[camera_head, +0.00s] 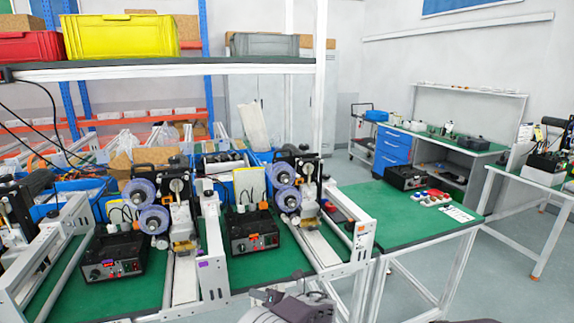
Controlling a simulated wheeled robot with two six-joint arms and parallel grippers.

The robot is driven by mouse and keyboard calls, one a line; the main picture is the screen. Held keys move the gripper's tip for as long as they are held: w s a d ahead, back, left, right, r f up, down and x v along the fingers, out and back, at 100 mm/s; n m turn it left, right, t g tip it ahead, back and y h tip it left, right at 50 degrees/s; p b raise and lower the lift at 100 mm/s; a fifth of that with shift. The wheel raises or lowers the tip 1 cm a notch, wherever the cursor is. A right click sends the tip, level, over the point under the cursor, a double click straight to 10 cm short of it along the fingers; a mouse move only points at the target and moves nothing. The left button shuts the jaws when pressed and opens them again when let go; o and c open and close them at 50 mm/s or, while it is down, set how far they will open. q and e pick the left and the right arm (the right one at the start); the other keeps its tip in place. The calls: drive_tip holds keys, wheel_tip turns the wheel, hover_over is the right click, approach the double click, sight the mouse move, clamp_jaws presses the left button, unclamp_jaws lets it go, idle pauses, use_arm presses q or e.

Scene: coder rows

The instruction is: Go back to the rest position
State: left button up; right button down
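My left gripper (289,301) shows at the bottom edge, low in front of the green-topped workbench (408,219). It is dark grey, partly cut off by the frame, and seems to hold nothing. Whether its fingers are apart or together is not clear. The task names no object.
Two coder machines with blue reels and black control boxes (252,231) (112,257) stand on the bench. A shelf above holds a yellow crate (121,37). A black box (405,177) and small red and white parts lie at right. Floor is free at right.

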use_arm(q)
drive_tip(key=s+a+n+g+h+p, duration=0.1)
drive_tip(key=s+a+n+g+h, duration=0.15)
drive_tip(key=s+a+n, duration=0.4)
drive_tip(key=s+a+n+g+h, duration=0.2)
drive_tip(key=s+a+n+g, duration=0.15)
drive_tip(key=s+n, duration=0.55)
drive_tip(key=s+r+n+h, duration=0.1)
drive_tip(key=s+n+h, duration=0.1)
drive_tip(key=s+n, duration=0.6)
drive_tip(key=s+r+n+g+h+p, duration=0.1)
drive_tip(key=s+r+n+h, duration=0.1)
drive_tip(key=s+n, duration=0.6)
drive_tip(key=n+h, duration=0.1)
drive_tip(key=n, duration=0.3)
drive_tip(key=shift+s+r, duration=0.1)
drive_tip(key=shift+s, duration=0.1)
drive_tip(key=shift+w, duration=0.15)
